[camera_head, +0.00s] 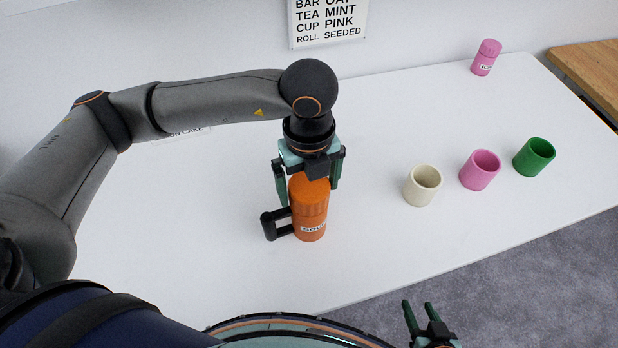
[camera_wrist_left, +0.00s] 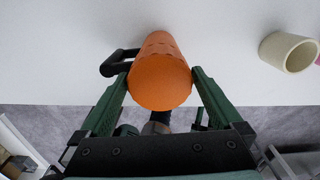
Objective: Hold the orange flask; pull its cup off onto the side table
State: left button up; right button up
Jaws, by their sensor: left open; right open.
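The orange flask (camera_head: 311,213) stands upright on the white table, with its orange cup (camera_head: 309,187) on top and a black handle (camera_head: 276,224) on its left side. A partly readable label is on its front. My left gripper (camera_head: 308,178) is above the flask, pointing down, with its green fingers open on either side of the cup. In the left wrist view the flask's top (camera_wrist_left: 160,82) lies between the open fingers, with the handle (camera_wrist_left: 119,62) at the left. My right gripper (camera_head: 421,308) is open and empty at the bottom, in front of the table edge.
Cream (camera_head: 423,186), pink (camera_head: 480,170) and green (camera_head: 534,157) cups stand on the white table (camera_head: 380,265) to the right. A pink flask (camera_head: 486,57) stands at the back right. A wooden surface (camera_head: 592,70) is at the far right. A printed sign (camera_head: 328,20) hangs behind.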

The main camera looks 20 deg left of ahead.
aim_at(309, 186)
pick_arm(q)
jog(key=c, duration=1)
jog(key=o, duration=1)
jog(key=shift+r, duration=0.1)
notch_tip(309, 186, up, 12)
jog(key=shift+r, duration=0.2)
jog(key=shift+s, duration=0.1)
